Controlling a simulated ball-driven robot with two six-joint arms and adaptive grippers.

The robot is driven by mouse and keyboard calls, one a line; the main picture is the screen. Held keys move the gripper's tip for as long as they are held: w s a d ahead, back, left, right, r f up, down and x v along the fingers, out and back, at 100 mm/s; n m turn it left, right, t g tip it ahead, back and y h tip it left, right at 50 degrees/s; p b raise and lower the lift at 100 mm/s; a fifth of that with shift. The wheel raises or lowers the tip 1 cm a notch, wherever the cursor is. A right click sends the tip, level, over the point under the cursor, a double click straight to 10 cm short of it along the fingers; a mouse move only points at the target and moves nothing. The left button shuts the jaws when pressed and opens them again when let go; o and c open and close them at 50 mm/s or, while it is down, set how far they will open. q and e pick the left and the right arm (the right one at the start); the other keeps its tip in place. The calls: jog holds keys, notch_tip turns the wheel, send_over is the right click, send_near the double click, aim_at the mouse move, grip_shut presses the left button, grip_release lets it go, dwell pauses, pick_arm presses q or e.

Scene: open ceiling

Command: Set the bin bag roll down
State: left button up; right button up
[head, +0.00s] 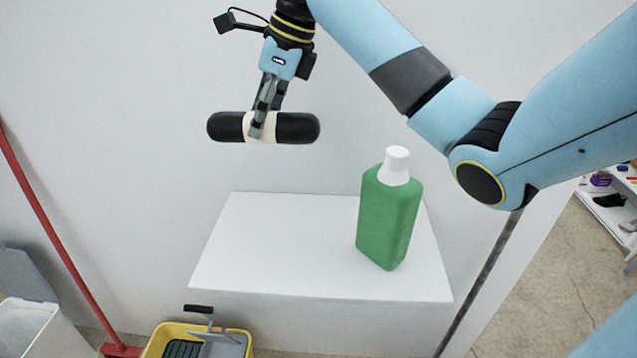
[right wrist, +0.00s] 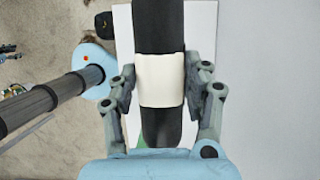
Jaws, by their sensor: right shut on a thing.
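The bin bag roll (head: 293,127) is a black cylinder with rounded ends and a cream band around its middle. It hangs level in the air, above and behind the white surface in the head view. My right gripper (head: 257,130) is shut on the roll at its cream band. In the right wrist view the roll (right wrist: 158,28) runs up the picture, and the right gripper's fingers (right wrist: 160,88) press on both sides of the band. My left gripper is not in view.
A white shelf or table top (head: 290,245) has a green bottle (head: 388,220) with a white cap on its right part. Its left and middle are bare. A yellow bucket (head: 165,340) stands at lower left, beside a red-handled tool (head: 50,235). A wall rises behind.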

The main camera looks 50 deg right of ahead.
jog(key=shift+w+d+f, duration=0.1)
jog(key=shift+w+f, duration=0.1)
jog(key=shift+f, duration=0.4)
jog(key=shift+w+d+f, duration=0.1)
jog(key=shift+w+f, duration=0.1)
jog(key=shift+f, duration=0.4)
notch_tip(320, 180, down, 3)
jog(key=b, duration=0.7)
send_over(287, 247)
jog(key=w, duration=0.3)
notch_tip(287, 247, down, 9)
jog(key=f, duration=0.4)
jog(key=f+p, duration=0.1)
jog(key=f, duration=0.4)
jog(key=shift+w+f, duration=0.2)
jog(key=shift+f, duration=0.1)
jog(key=o, duration=1.4)
jog(key=shift+f, duration=0.15)
